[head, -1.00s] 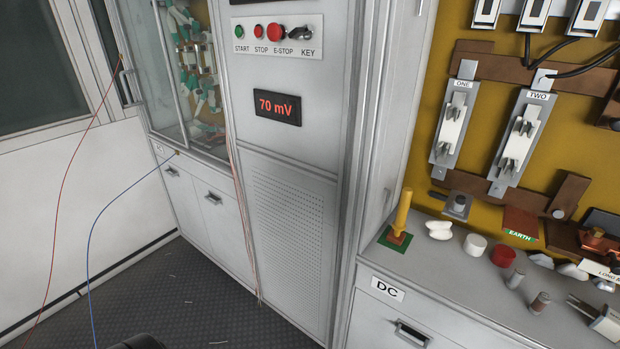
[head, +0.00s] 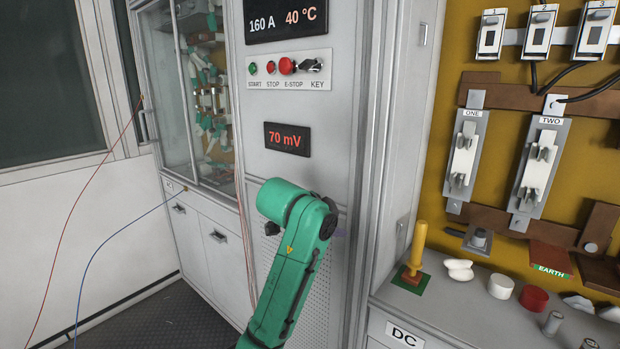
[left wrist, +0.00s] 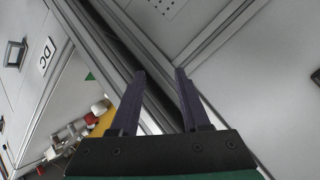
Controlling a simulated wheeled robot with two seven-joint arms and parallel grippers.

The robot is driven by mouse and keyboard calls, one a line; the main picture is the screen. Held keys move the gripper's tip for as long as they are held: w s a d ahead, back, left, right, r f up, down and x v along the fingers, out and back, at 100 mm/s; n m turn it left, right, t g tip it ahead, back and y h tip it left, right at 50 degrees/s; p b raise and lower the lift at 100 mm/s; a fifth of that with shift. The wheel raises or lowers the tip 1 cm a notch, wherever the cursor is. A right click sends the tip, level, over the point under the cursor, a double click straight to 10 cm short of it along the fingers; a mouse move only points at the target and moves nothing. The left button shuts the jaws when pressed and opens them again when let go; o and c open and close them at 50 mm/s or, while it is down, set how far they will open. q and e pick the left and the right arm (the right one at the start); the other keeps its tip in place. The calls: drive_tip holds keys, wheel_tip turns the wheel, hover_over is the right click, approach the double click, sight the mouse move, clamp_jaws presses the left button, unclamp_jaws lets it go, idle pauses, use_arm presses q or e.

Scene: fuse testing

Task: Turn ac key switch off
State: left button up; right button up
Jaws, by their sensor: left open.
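The key switch (head: 312,65) is a small dark knob above the KEY label, at the right end of a white control panel (head: 257,84). Its exact turn position is too small to tell. My green left arm rises in front of the cabinet, below the panel. My left gripper (left wrist: 160,73) shows in the left wrist view with two dark fingers apart and nothing between them. In the head view it is mostly hidden behind my arm. It is below the key switch and not touching it. My right gripper is in neither view.
A display reading 70 mV (head: 287,139) sits below the panel, and one reading 160 A and 40 °C (head: 287,18) above it. To the right, a grey bench carries a yellow-handled tool (head: 416,247) and small parts. Red and blue wires hang at the left.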

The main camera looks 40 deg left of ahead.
use_arm(q)
drive_tip(key=s+a+r+m+t, duration=0.1)
drive_tip(key=a+r+t, duration=0.15)
drive_tip(key=r, duration=0.65)
drive_tip(key=s+a+r+m+t, duration=0.1)
drive_tip(key=a+r, duration=0.2)
drive_tip(key=r, duration=0.7)
drive_tip(key=m+t, duration=0.2)
drive_tip(key=t, duration=0.2)
approach(306, 60)
drive_tip(key=shift+g+h, duration=0.25)
drive_tip(key=shift+h, duration=0.05)
drive_tip(key=w+p, duration=0.1)
drive_tip(key=w, duration=0.2)
drive_tip(key=w+p, duration=0.2)
drive_tip(key=w, duration=0.2)
drive_tip(key=w+p, duration=0.2)
drive_tip(key=w, duration=0.1)
drive_tip(key=shift+w+a+r, duration=0.25)
drive_tip(key=shift+w, duration=0.15)
drive_tip(key=shift+w+f, duration=0.15)
drive_tip(key=shift+w, duration=0.15)
drive_tip(key=shift+s, duration=0.1)
clamp_jaws()
